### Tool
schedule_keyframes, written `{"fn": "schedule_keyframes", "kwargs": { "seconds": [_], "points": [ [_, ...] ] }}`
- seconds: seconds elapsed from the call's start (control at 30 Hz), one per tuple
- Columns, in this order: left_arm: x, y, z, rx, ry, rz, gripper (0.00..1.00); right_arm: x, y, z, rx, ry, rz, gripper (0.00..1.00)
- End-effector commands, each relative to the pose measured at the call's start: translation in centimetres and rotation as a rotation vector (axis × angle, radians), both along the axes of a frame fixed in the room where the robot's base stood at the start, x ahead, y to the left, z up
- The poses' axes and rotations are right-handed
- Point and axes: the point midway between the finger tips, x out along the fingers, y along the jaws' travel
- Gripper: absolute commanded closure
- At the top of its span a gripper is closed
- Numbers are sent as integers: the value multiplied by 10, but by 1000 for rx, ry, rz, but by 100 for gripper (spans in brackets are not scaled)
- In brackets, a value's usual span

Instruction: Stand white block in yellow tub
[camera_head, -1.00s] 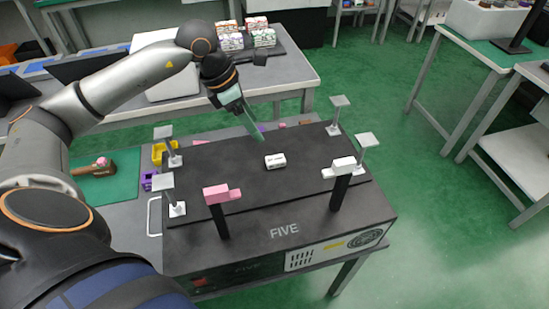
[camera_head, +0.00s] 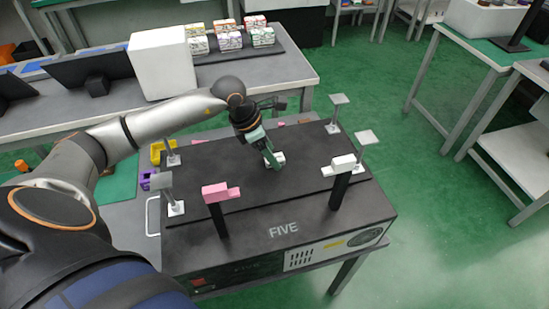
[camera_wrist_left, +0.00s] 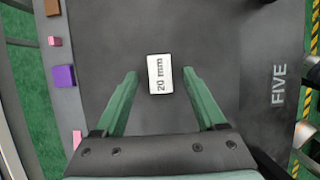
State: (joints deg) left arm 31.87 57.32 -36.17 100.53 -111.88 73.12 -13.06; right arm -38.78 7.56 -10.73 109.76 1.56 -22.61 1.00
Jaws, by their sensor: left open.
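The white block (camera_head: 281,156) lies flat on the black top of the FIVE box, partly hidden by my left gripper in the head view. In the left wrist view the white block (camera_wrist_left: 160,73) shows a "20 mm" label. My left gripper (camera_head: 272,161) is open just above it. In the wrist view the green fingers of my left gripper (camera_wrist_left: 160,77) stand apart on both sides of the block, with gaps. The yellow tub (camera_head: 157,151) stands at the left, beside the black box on the grey table. My right gripper is not in view.
A pink lever (camera_head: 216,191) and a white lever (camera_head: 342,164) stand on black posts at the box's front. Plates on white stands rise near its corners, one at the left (camera_head: 161,181).

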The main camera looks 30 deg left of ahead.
Motion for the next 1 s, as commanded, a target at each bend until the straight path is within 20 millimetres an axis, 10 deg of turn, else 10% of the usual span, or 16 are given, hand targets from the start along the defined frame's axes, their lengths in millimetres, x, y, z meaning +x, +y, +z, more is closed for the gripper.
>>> {"fn": "schedule_keyframes", "kwargs": {
  "seconds": [0.33,1.0],
  "points": [
    [3,-3,-10,1,-1,0,28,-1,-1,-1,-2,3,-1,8],
    [3,-3,-10,0,0,0,100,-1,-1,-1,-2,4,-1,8]
  ]
}}
